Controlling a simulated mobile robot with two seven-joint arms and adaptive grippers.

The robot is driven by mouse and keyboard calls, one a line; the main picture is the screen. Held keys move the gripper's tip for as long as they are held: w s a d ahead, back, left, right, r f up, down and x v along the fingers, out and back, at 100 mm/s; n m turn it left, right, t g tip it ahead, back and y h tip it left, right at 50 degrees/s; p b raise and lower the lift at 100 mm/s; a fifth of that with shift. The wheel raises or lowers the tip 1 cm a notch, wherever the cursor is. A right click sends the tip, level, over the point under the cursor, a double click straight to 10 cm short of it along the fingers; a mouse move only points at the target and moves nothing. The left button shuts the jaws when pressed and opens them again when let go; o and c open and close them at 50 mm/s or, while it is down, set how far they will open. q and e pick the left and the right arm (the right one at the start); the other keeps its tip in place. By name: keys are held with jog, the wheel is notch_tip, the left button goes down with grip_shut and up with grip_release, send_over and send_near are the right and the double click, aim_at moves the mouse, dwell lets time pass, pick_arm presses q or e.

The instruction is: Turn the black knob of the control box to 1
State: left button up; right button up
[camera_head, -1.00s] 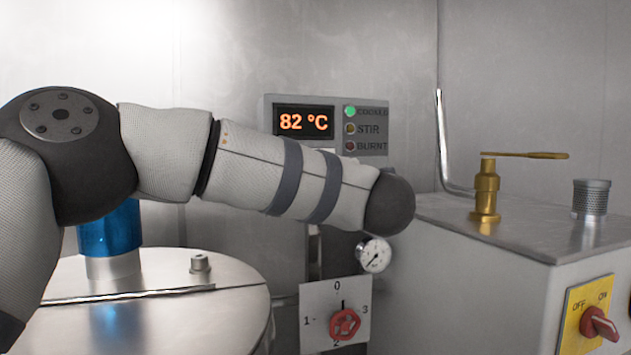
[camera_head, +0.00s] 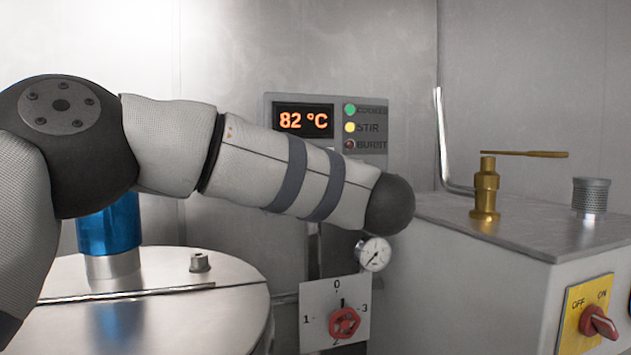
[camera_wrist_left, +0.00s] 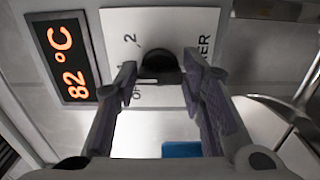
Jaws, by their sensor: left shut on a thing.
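The grey control box (camera_head: 339,104) is on the back wall in the head view, showing 82 °C, with the COOKED light green and the STIR light yellow. My left forearm hides its lower part. In the left wrist view, the black knob (camera_wrist_left: 161,63) sits on a white plate (camera_wrist_left: 118,22) beside the display (camera_wrist_left: 70,62). My left gripper (camera_wrist_left: 160,70) is shut on the knob, one finger on each side. The labels 2 and OFF show near the knob; its exact setting is unclear. My right gripper is not in view.
A red knob on a 0–3 plate (camera_head: 308,300) and a round gauge (camera_head: 374,254) sit below my left arm. A metal drum (camera_head: 215,305) stands at the lower left. At right is a grey machine (camera_head: 480,270) with a brass valve (camera_head: 486,190) and a red switch (camera_head: 598,322).

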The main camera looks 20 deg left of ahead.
pick_arm(q)
jog(key=o, duration=1.1)
jog(key=shift+o, duration=0.2)
jog(key=shift+s, duration=0.1)
jog(key=v, duration=1.2)
